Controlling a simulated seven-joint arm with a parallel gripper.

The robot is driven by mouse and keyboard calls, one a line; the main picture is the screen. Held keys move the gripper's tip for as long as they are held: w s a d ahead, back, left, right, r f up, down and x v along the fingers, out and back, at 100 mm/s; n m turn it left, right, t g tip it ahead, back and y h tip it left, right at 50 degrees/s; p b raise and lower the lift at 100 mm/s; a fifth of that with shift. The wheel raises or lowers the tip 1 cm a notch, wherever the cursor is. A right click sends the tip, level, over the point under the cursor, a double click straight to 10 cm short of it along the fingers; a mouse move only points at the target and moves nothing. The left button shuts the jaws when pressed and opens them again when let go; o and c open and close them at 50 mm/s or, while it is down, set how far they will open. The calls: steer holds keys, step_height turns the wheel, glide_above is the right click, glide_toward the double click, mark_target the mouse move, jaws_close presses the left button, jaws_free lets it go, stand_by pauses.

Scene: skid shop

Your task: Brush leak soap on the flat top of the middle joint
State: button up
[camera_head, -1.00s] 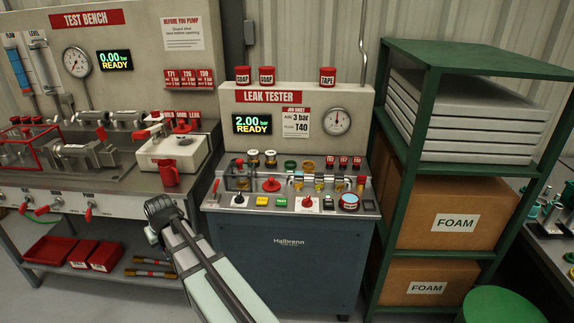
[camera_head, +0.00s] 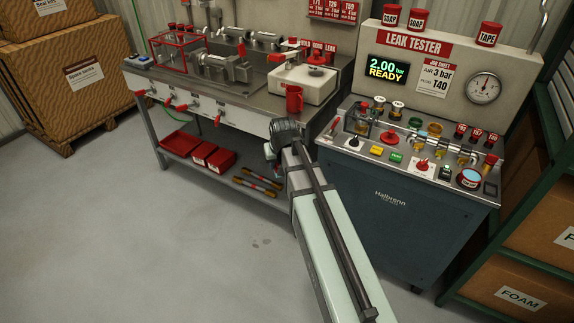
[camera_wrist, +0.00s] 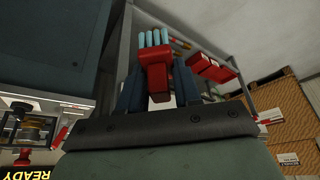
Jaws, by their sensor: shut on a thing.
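My gripper (camera_wrist: 158,78) is shut on a small brush (camera_wrist: 157,52) with a red body and pale blue bristles, seen in the wrist view. In the head view my arm's end is in front of the gap between bench and leak tester, and the fingers are mostly hidden. The leak tester (camera_head: 380,210) stands to the right. The brush is well apart from the joints. Two red soap pots (camera_head: 420,20) stand on the tester's upper ledge.
The test bench (camera_head: 240,105) stands left of the tester, with a red mug (camera_head: 294,98) near its right end. A green shelf (camera_head: 510,235) with foam boxes is close on the tester's right. Wooden crates (camera_head: 85,75) stand far left. The floor in front is clear.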

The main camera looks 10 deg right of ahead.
steer(key=s+d+r+m+h, duration=0.1)
steer(key=s+d+r+m, duration=0.2)
steer(key=d, duration=1.8)
steer(key=s+d+r+m+g+h, duration=0.1)
steer(key=s+d+r+m, duration=0.25)
steer(key=d, duration=1.65)
steer(key=s+d+r+m+h, duration=0.1)
steer(key=s+d+r+m, duration=0.2)
steer(key=d, duration=1.8)
steer(key=w+d+r+n+t+y, duration=0.1)
steer(key=w+d+r+n+y, duration=0.2)
steer(key=n, duration=0.6)
steer(key=shift+w+d+r, duration=0.2)
steer(key=shift+w+d, duration=0.35)
steer(key=shift+w, duration=0.3)
